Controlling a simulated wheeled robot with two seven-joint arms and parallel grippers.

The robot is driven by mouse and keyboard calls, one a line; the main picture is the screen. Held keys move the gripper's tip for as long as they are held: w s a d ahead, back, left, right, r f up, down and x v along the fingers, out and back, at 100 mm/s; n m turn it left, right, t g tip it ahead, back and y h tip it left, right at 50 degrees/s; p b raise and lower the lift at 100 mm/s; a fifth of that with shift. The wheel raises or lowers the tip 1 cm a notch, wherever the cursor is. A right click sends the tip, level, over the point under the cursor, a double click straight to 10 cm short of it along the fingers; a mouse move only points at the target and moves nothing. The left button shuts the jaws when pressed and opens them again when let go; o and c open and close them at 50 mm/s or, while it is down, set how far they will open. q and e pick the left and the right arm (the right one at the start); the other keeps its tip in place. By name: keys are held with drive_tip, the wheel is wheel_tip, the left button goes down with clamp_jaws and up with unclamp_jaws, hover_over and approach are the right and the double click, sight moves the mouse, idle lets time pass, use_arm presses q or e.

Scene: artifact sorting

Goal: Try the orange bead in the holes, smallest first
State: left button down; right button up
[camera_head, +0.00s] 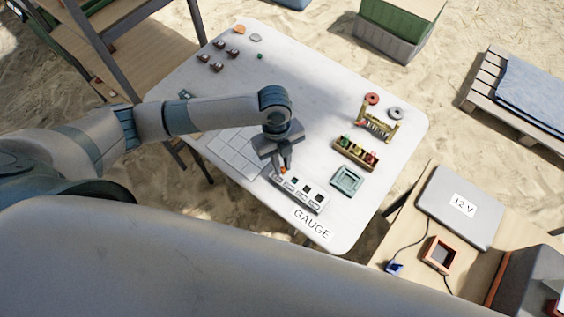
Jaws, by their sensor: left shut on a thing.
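The orange bead (283,170) is a small spot of orange at the tips of my left gripper (283,164). The gripper points down and is shut on the bead. The gauge (312,205) is a pale grey bar with a row of dark holes, lying near the table's front edge. The gripper and bead are at the bar's far left end. I cannot tell whether the bead is above a hole or touching it, as the fingers partly hide that end. My right gripper is not in view.
The white table (330,70) also holds a green square tray (346,180), a wooden box of coloured pieces (355,152), a small beaded frame (377,126), two rings, a pale grid mat (232,152) and several brown pieces at the back left. Its back middle is clear.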

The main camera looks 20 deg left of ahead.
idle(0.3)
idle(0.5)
use_arm(q)
drive_tip(key=shift+f+p, duration=0.1)
drive_tip(key=shift+p, duration=0.3)
idle(0.4)
drive_tip(key=shift+p, duration=0.3)
idle(0.6)
idle(0.3)
drive_tip(key=c, duration=1.6)
unclamp_jaws()
drive_tip(key=o, duration=0.4)
